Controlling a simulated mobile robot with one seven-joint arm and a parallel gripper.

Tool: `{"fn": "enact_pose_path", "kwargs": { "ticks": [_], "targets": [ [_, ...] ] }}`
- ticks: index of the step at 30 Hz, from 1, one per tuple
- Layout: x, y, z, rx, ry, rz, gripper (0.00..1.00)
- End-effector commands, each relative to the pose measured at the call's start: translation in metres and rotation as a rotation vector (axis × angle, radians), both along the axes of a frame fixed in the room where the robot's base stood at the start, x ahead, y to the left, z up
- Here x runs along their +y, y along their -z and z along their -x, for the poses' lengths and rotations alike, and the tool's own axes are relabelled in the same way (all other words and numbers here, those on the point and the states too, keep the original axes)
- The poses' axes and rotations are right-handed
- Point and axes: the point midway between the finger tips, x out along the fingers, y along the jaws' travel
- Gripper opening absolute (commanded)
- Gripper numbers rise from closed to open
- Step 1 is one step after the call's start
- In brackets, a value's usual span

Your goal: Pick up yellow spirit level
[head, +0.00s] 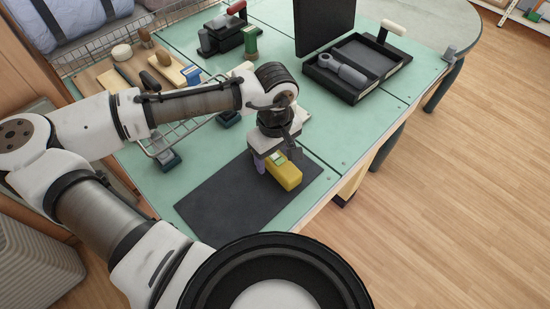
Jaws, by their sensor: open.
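The yellow spirit level (289,176) is a short yellow block with a pale green patch near its far end. It is at the right part of the dark mat (225,205) on the green table. My gripper (278,160) points down at the far end of the level, with its fingers close to it. The jaws are open. The gripper hides part of the level's far end, and I cannot tell whether the fingers touch it.
An open black case (345,85) with a grey tool (340,67) stands at the back right. A wire basket (180,136) is left of the gripper. Brushes and small tools lie on a wooden board (105,82). The mat's front left part is bare. The table's right edge is near the level.

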Motion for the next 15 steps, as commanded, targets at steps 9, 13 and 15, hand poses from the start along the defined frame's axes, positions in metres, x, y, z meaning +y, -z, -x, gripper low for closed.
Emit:
{"fn": "enact_pose_path", "kwargs": {
  "ticks": [9, 13, 15],
  "targets": [
    [-0.0001, 0.0128, 0.0002, -0.001, 0.001, 0.001, 0.65],
    [-0.0001, 0.0127, 0.0001, -0.001, 0.001, 0.001, 0.55],
    [-0.0001, 0.0126, 0.0001, -0.001, 0.001, 0.001, 0.46]
  ]
}}
